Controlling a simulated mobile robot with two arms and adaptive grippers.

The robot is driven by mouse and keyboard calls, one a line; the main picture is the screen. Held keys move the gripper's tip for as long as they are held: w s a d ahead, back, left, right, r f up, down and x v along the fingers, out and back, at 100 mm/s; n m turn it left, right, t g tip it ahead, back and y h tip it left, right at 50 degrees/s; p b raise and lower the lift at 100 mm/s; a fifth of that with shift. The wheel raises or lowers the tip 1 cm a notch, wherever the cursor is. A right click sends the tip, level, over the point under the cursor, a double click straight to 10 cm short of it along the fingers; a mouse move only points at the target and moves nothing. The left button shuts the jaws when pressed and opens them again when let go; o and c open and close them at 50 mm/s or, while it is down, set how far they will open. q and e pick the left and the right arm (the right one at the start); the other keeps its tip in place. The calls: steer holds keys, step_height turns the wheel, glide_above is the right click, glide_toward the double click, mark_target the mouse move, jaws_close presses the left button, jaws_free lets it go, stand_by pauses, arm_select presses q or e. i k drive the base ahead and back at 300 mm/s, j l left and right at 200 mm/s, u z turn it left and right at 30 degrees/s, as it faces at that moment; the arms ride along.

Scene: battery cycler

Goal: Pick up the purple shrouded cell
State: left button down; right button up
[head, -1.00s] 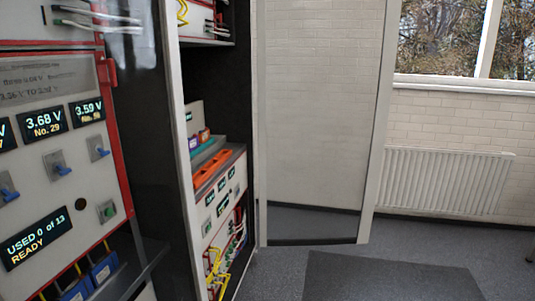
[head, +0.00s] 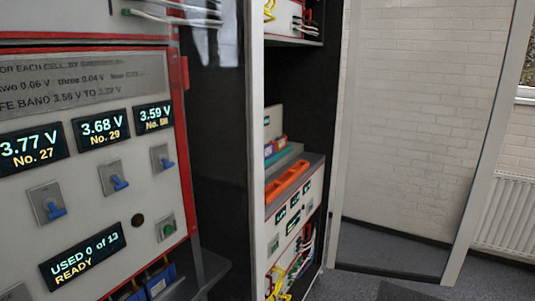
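I cannot make out a purple shrouded cell for certain. Blue blocks (head: 160,281) with yellow leads sit low under the near panel, partly cut off by the bottom edge. Small blue and orange items (head: 275,148) stand on a shelf in the farther cabinet, too small to tell apart. Neither of my grippers is in view.
The near cycler panel (head: 105,163) fills the left, with displays, blue-levered switches and a screen (head: 82,256) reading "USED 0 of 13 READY". A farther cabinet (head: 296,215) stands beyond the dark gap.

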mark_target(269, 148)
steer(key=u, duration=4.45)
steer(key=z, duration=0.45)
steer(key=k+l+z, duration=0.1)
steer(key=z, duration=0.35)
steer(key=l+z, duration=0.15)
steer(key=z, duration=0.3)
steer(key=k+l+z, duration=0.1)
steer(key=z, duration=0.3)
steer(key=l+z, duration=0.1)
steer(key=z, duration=0.35)
steer(key=l+z, duration=0.15)
steer(key=z, duration=0.3)
